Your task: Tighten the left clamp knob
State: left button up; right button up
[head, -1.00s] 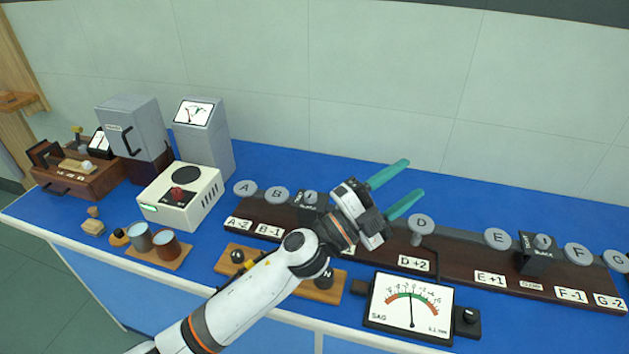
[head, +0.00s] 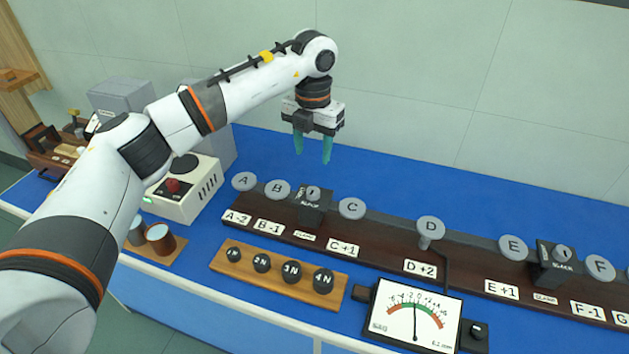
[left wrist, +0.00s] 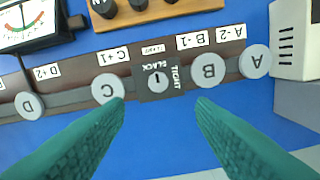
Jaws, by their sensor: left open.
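The left clamp knob (head: 313,193) is a small grey disc with a dark pointer mark on a black clamp block (head: 312,214), between discs B and C on the long dark rail. In the left wrist view the knob (left wrist: 157,81) lies ahead of my fingers, between the printed words BLACK and TIGHT. My left gripper (head: 313,160) points down above and behind the clamp, with its teal fingers apart and nothing between them. It also shows in the left wrist view (left wrist: 160,112). My right gripper is out of view.
Disc B (head: 277,190) and disc C (head: 351,208) flank the clamp. A second black clamp (head: 555,266) sits to the right. A weight rack (head: 278,276), a dial meter (head: 413,315) and a white instrument (head: 184,190) stand nearby. Blue bench behind the rail is clear.

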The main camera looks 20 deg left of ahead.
aim_at(313, 189)
pick_arm(q)
notch_tip(313, 189, down, 9)
jog(key=p, duration=0.2)
jog(key=shift+d+f+p, duration=0.1)
jog(key=shift+f+p, duration=0.05)
jog(key=shift+p, duration=0.2)
jog(key=shift+f, duration=0.8)
jog(key=shift+c, duration=0.5)
jog(key=c, duration=0.9)
